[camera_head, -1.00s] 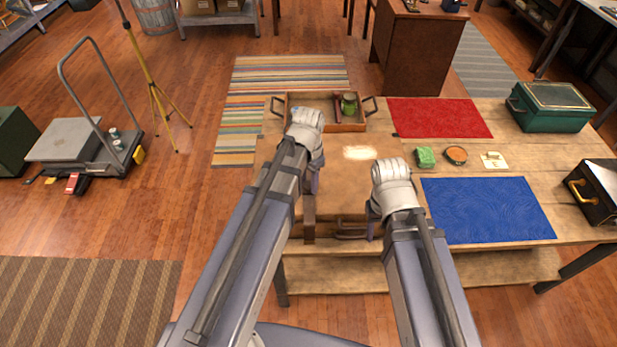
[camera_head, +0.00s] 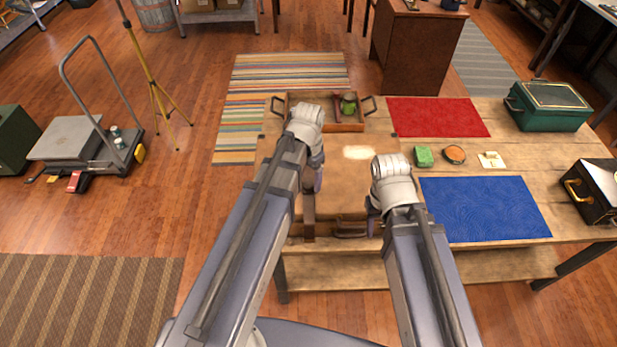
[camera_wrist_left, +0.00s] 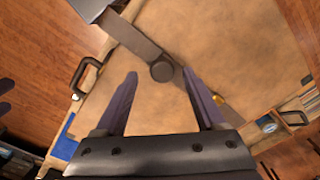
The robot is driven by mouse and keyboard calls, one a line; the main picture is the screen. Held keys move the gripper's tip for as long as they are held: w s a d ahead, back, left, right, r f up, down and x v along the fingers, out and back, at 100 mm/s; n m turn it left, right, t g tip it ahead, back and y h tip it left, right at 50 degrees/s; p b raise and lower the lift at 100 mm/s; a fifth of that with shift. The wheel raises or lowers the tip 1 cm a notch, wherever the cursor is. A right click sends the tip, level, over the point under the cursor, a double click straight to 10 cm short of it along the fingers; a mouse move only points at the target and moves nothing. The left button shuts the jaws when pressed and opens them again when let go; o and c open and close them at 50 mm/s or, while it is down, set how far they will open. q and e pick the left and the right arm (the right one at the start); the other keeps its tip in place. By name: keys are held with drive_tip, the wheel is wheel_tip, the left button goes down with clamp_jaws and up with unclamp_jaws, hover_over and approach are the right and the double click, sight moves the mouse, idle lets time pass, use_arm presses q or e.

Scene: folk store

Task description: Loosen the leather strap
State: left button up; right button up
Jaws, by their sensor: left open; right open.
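A brown leather strap (camera_head: 308,214) runs down over the front edge of a tan case (camera_head: 345,190) on the table. In the left wrist view the strap (camera_wrist_left: 138,44) crosses the case diagonally, with a dark round stud (camera_wrist_left: 162,71) and a small brass piece (camera_wrist_left: 218,100) beside its lower end. My left gripper (camera_head: 318,182) is open above the strap. In its wrist view the fingers (camera_wrist_left: 160,76) point to either side of the stud, and contact cannot be told. My right gripper (camera_head: 373,222) is open near the case's front right, its fingers mostly hidden by its wrist.
A wooden tray (camera_head: 352,127) with a green item stands behind the case. A red cloth (camera_head: 438,117), a blue mat (camera_head: 486,208), a green block (camera_head: 423,156), a green box (camera_head: 548,106) and a black case (camera_head: 594,190) lie to the right.

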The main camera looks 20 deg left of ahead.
use_arm(q)
wheel_tip(320, 180, up, 6)
drive_tip(key=p, duration=0.4)
drive_tip(key=shift+f+p, duration=0.2)
drive_tip(key=shift+p, duration=0.1)
drive_tip(key=shift+s+d+f+b, duration=0.15)
drive_tip(key=shift+s+f+b, duration=0.05)
drive_tip(key=shift+f+b, duration=0.1)
drive_tip(key=s+d+f+n+y+b, duration=0.1)
drive_tip(key=s+d+f+n+b, duration=0.1)
drive_tip(key=s+d+f+b, duration=0.6)
drive_tip(key=s+d, duration=0.1)
drive_tip(key=s, duration=0.1)
drive_tip(key=shift+s+f+b, duration=0.3)
drive_tip(key=shift+f+b, duration=0.05)
drive_tip(key=shift+b, duration=0.05)
